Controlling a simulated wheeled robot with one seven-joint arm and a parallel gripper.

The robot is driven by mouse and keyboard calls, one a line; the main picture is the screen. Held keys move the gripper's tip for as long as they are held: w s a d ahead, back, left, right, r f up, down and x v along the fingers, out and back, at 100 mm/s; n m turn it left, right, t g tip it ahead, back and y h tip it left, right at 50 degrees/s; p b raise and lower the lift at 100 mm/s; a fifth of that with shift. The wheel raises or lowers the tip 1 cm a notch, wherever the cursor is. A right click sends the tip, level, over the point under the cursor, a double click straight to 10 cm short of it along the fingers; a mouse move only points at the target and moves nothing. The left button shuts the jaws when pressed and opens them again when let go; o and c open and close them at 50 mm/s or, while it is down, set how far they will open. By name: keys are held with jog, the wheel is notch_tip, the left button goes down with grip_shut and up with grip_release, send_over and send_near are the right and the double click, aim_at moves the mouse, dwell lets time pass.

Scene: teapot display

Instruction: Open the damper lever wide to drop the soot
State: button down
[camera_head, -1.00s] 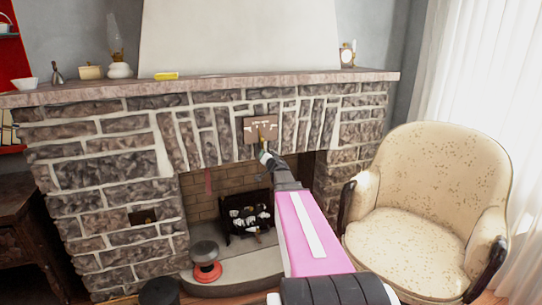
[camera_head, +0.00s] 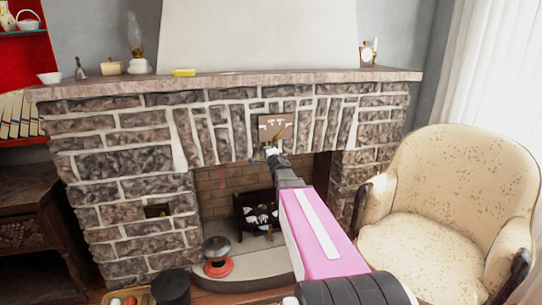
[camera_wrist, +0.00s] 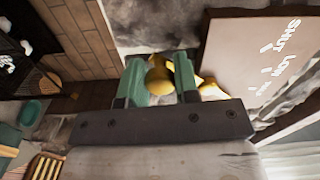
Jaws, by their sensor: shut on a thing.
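The brass damper lever (camera_head: 279,132) is on a brown plate (camera_head: 266,126) with white markings, set in the stone front above the firebox opening. It slants, with its lower end to the left. My gripper (camera_head: 271,152) is at that lower end. In the wrist view, the green fingers of my gripper (camera_wrist: 160,82) are shut around the lever's round brass knob (camera_wrist: 159,80). The plate (camera_wrist: 245,50) there reads "SHUT" and "LOW"; a further mark is too small to read. I cannot make out any soot.
A black grate (camera_head: 243,222) with pale lumps stands in the firebox. A red-based round object (camera_head: 218,267) sits on the hearth. A cream armchair (camera_head: 440,210) stands close on the right. The mantel (camera_head: 230,85) runs above the lever.

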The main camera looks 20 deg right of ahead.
jog(key=shift+a+r+m, duration=0.3)
jog(key=shift+m, duration=0.3)
jog(key=c, duration=0.8)
grip_release()
jog(key=shift+c, duration=0.2)
jog(key=shift+s, duration=0.15)
jog(key=s, duration=1)
jog(key=shift+s+d, duration=0.2)
jog(key=shift+s, duration=0.1)
jog(key=shift+f, duration=0.1)
